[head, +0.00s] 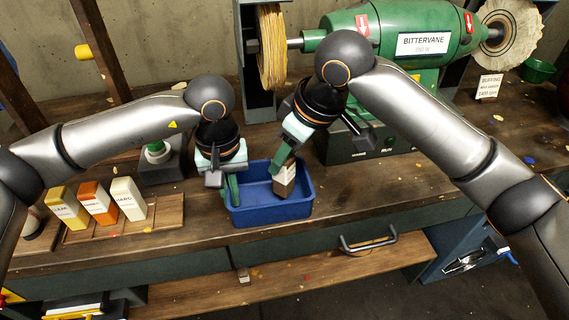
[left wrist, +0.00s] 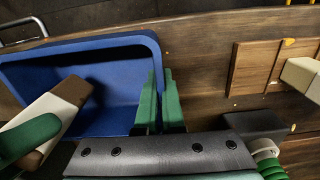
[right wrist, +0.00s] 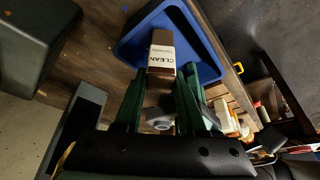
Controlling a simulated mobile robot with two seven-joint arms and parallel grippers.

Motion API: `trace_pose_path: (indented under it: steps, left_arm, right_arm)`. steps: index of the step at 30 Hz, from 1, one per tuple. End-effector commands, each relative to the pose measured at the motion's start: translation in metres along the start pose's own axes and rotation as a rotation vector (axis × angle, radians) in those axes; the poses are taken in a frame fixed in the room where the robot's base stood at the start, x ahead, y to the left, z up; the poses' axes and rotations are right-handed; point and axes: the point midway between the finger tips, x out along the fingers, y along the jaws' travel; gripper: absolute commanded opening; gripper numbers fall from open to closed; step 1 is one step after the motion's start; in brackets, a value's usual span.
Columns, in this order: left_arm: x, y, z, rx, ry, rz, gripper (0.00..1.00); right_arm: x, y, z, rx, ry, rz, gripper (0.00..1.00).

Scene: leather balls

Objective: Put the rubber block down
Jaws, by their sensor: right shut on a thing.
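The rubber block (head: 284,181) is brown at its ends, with a white wrap; the right wrist view shows a "CLEAN" label on it (right wrist: 162,58). My right gripper (head: 286,164) is shut on the block and holds it tilted over the right part of the blue bin (head: 270,213). The left wrist view shows the block's brown end (left wrist: 73,90) within the bin's outline. Whether it touches the floor or wall is unclear. My left gripper (head: 231,188) is at the bin's left wall, its green fingers (left wrist: 160,105) close together on either side of that wall.
Yellow, orange and white boxes (head: 98,203) stand on a wooden rack left of the bin. A green buffing machine (head: 390,45) with wheels stands behind. A drawer handle (head: 368,243) sticks out below the bench edge. Bench space right of the bin is clear.

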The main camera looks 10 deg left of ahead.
Motion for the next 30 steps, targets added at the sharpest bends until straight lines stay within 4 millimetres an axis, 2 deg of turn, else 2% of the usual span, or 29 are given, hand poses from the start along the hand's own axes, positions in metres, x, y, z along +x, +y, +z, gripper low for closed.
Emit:
trace_pose_path:
  steps: [4,11,12,18,20,27,30]
  left_arm:
    - [-0.001,0.0,0.0,0.0,0.001,0.001,0.0]
    - [-0.001,0.001,0.0,0.001,0.001,0.002,0.0]
    - [-0.001,0.001,0.0,0.001,0.001,0.002,0.0]
    - [-0.001,0.001,0.0,0.001,0.001,0.002,0.0]
    - [-0.001,0.001,0.0,0.001,0.001,0.002,0.0]
    - [-0.001,0.001,0.0,0.001,0.001,0.002,0.0]
    - [-0.001,0.001,0.0,0.001,0.001,0.002,0.0]
  right_arm:
    - [0.019,0.001,0.009,0.002,-0.001,0.0,0.0]
    - [0.02,0.001,0.009,0.001,0.0,0.001,0.0]
    - [0.02,0.001,0.009,0.001,-0.001,0.001,0.43]
    - [0.02,0.0,0.009,0.0,-0.001,0.001,0.65]
    - [0.02,0.0,0.009,0.0,-0.001,0.001,0.69]
    - [0.019,0.0,0.008,0.0,-0.001,0.001,0.69]
    - [0.013,0.001,0.008,0.0,0.001,0.001,0.69]
